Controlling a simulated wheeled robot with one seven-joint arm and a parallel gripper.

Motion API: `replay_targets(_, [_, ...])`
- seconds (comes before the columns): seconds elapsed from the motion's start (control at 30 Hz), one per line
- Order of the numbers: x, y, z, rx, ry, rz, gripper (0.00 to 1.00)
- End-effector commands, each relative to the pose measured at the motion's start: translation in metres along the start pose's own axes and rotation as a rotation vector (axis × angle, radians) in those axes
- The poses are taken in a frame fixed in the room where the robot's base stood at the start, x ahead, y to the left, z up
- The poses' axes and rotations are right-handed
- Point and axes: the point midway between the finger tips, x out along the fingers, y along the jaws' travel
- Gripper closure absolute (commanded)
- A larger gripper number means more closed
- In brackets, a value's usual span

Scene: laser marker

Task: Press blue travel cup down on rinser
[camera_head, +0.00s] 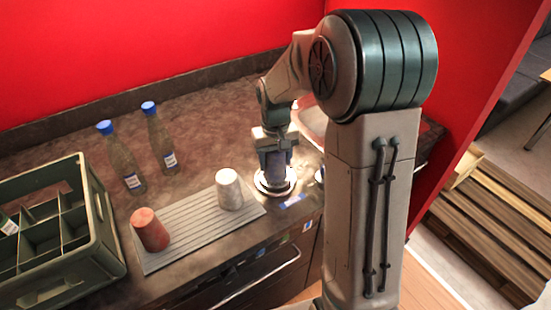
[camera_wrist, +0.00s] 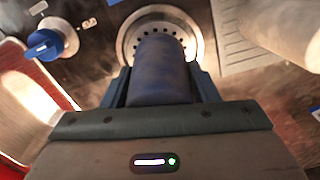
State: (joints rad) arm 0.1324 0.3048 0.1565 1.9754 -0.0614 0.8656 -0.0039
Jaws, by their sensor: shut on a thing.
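The blue travel cup (camera_wrist: 158,70) is between the fingers of my gripper (camera_wrist: 160,88) in the wrist view, which is shut on it. The cup is over the round metal rinser (camera_wrist: 195,42), whose perforated plate shows around its far end. In the head view my gripper (camera_head: 276,160) points down with the blue cup (camera_head: 277,178) at the rinser (camera_head: 261,187). I cannot tell whether the cup touches the plate.
A ribbed drying mat (camera_head: 185,232) holds a white cup (camera_head: 229,188) and a reddish cup (camera_head: 150,230). Two blue-capped bottles (camera_head: 123,160) (camera_head: 160,138) stand behind. A green crate (camera_head: 112,255) is at the left. A blue knob (camera_wrist: 43,45) is left of the rinser in the wrist view.

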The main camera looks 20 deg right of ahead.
Motion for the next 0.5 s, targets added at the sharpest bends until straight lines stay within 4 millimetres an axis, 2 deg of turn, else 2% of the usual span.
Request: replay_targets(0.5, [0.0076,0.0,-0.0001,0.0,0.0,0.0,0.72])
